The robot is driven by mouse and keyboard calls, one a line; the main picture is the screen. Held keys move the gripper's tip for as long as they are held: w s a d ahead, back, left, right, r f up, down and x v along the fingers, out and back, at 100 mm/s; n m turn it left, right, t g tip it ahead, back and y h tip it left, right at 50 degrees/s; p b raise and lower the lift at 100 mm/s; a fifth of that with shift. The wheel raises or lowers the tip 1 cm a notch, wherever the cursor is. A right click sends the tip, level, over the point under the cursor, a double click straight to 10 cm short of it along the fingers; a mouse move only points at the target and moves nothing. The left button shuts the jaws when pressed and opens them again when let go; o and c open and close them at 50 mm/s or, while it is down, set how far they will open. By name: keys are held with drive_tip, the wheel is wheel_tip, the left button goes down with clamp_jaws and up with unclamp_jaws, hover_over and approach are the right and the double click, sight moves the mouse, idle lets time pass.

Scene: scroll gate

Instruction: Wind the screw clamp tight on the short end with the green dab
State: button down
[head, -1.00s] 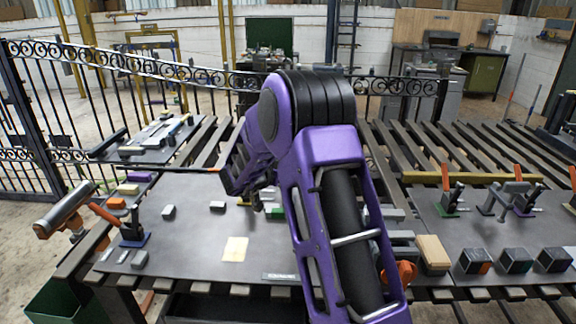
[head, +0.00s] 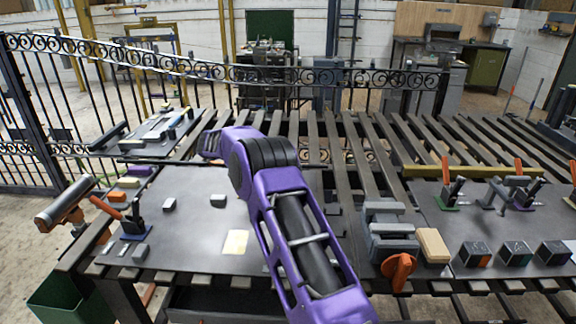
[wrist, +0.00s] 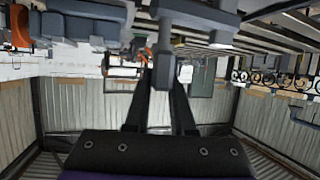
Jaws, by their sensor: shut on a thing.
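My gripper (wrist: 160,90) is shut on a grey metal piece (wrist: 160,72), which runs up between the fingers to a wider grey block; I take it to be the screw clamp, but its full shape is cut off. In the head view my purple arm hides the gripper. A thin dark bar (head: 185,161) runs across the back of the left bench. I cannot make out a green dab on any short end. I cannot tell whether the held piece touches anything.
Orange-handled clamps stand on the left bench (head: 134,222) and right bench (head: 452,190). A grey vice (head: 390,232) with an orange handle is right of my arm. A wooden block (head: 432,246) and dark blocks (head: 515,253) sit beyond it. The left bench's middle is fairly clear.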

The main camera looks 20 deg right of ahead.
drive_tip(key=shift+d+r+m+g, duration=0.15)
drive_tip(key=shift+r+m+g, duration=0.05)
drive_tip(key=shift+m+g, duration=0.4)
drive_tip(key=c, duration=0.8)
unclamp_jaws()
drive_tip(key=shift+o, duration=0.2)
drive_tip(key=shift+f, duration=0.1)
drive_tip(key=v, duration=0.7)
drive_tip(key=shift+a, duration=0.25)
